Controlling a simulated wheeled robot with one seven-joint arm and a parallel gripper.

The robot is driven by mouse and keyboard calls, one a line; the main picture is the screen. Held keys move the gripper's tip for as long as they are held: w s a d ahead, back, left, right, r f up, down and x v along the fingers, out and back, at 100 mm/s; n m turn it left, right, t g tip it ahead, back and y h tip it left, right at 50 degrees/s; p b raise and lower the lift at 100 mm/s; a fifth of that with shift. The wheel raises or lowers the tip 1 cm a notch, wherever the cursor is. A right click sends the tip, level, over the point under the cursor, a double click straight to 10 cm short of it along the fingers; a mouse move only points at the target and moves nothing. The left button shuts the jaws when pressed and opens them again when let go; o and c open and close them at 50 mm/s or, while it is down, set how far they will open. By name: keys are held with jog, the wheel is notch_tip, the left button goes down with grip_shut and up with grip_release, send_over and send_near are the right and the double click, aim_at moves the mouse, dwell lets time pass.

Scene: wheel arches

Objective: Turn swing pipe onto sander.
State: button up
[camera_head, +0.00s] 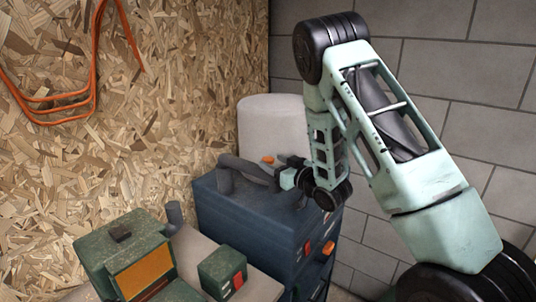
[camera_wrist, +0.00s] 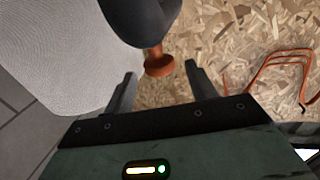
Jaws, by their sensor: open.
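The swing pipe (camera_head: 247,172) is a dark grey bent tube above the blue cabinet, with an orange knob (camera_head: 268,159) on it. In the wrist view the dark pipe (camera_wrist: 146,18) comes in from the top, and its orange knob (camera_wrist: 160,64) shows between my fingertips. My gripper (camera_head: 284,168) is open at the pipe's right side; in the wrist view its fingers (camera_wrist: 161,72) stand apart on either side of the knob. I cannot tell whether they touch it. The sander, apparently the green machine (camera_head: 120,243) with an orange panel, is at lower left, with a grey stub (camera_head: 174,214) behind it.
A blue drawer cabinet (camera_head: 245,222) with orange latches stands below my gripper. A pale cylinder (camera_head: 270,122) stands behind it. A small green box (camera_head: 222,272) is on the bench. Orange tubing (camera_head: 60,110) hangs on the chipboard wall. Grey blocks form the right wall.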

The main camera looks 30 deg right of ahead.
aim_at(251, 166)
jog(key=shift+w+a+p, duration=0.15)
jog(key=shift+w+p, duration=0.1)
jog(key=shift+w, duration=0.6)
jog(key=shift+w+a+p, duration=0.1)
jog(key=shift+w+p, duration=0.15)
jog(key=shift+w, duration=0.6)
